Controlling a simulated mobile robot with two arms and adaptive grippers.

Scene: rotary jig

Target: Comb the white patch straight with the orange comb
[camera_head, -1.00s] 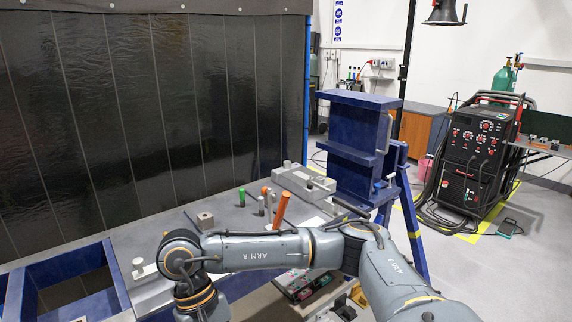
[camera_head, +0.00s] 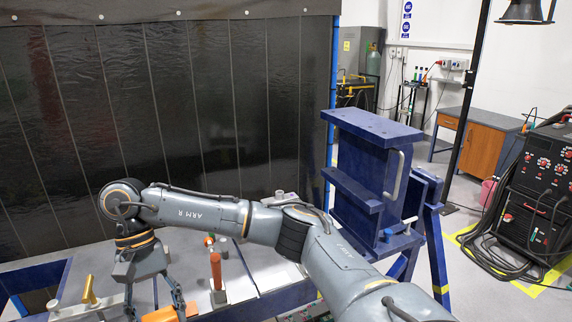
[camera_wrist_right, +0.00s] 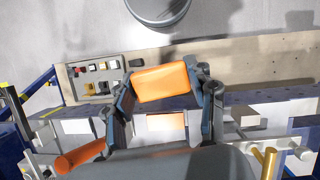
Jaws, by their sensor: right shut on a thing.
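My right gripper (camera_head: 156,306) points down over the workbench at the lower left of the head view. It is shut on the orange comb (camera_head: 162,314), which is cut off by the frame's bottom edge. In the right wrist view the comb is a smooth orange block (camera_wrist_right: 161,83) between both fingers of the gripper (camera_wrist_right: 166,92); no teeth show. I cannot tell the white patch for certain; pale rectangular surfaces show below the comb in the wrist view. My left gripper is not in view.
An orange upright cylinder (camera_head: 216,270) stands on the bench just right of the gripper. A yellow-handled clamp (camera_head: 89,291) is to its left. A blue steel stand (camera_head: 372,150) is at the right, and a dark curtain (camera_head: 170,120) hangs behind.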

